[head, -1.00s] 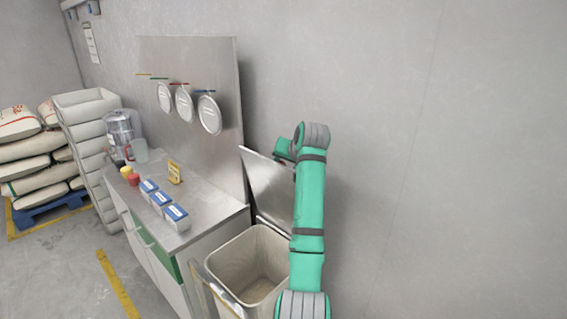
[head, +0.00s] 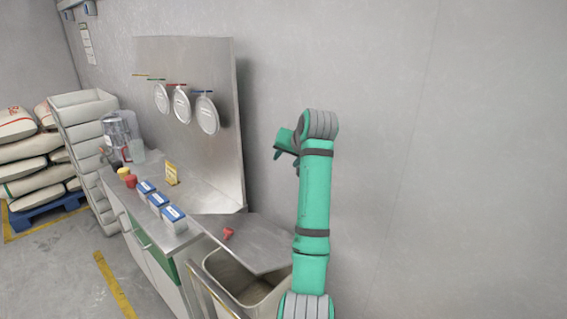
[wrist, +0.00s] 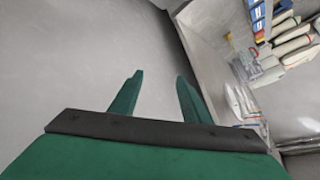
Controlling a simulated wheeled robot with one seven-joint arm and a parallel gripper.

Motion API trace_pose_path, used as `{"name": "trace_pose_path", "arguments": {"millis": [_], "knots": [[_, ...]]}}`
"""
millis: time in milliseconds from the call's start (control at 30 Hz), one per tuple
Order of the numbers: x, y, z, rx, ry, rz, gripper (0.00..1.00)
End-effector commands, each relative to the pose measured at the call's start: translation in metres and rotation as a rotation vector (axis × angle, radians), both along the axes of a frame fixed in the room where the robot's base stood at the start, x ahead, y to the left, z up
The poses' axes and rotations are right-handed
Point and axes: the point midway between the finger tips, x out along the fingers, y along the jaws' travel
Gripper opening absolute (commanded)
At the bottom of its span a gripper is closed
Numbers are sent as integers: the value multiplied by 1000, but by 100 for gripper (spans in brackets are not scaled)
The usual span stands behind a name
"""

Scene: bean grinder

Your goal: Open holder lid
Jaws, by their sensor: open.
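The holder is a grey open-topped bin (head: 225,272) on the floor right of the counter in the head view. Its flat metal lid (head: 258,245) is tilted low over the bin, with a red knob (head: 228,233) on its upper face. A gap at the front still shows the bin's inside. My gripper (head: 284,147) is up by the wall, above and behind the lid, apart from it. In the wrist view its two green fingers (wrist: 158,92) are open with nothing between them. My arm hides the bin's right side.
The counter (head: 205,220) left of the bin carries several blue-and-white boxes (head: 159,200), a yellow sign (head: 171,174) and small red and yellow cups. A metal backboard (head: 215,75) with round discs stands behind it. The wall right of my arm is bare.

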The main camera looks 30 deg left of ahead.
Motion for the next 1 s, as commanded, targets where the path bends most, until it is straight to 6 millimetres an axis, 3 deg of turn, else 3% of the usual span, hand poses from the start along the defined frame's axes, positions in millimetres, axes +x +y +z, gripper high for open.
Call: {"name": "trace_pose_path", "arguments": {"millis": [300,1000], "knots": [[-19,-20,24,0,0,0,43],[-20,-21,26,0,1,0,43]]}}
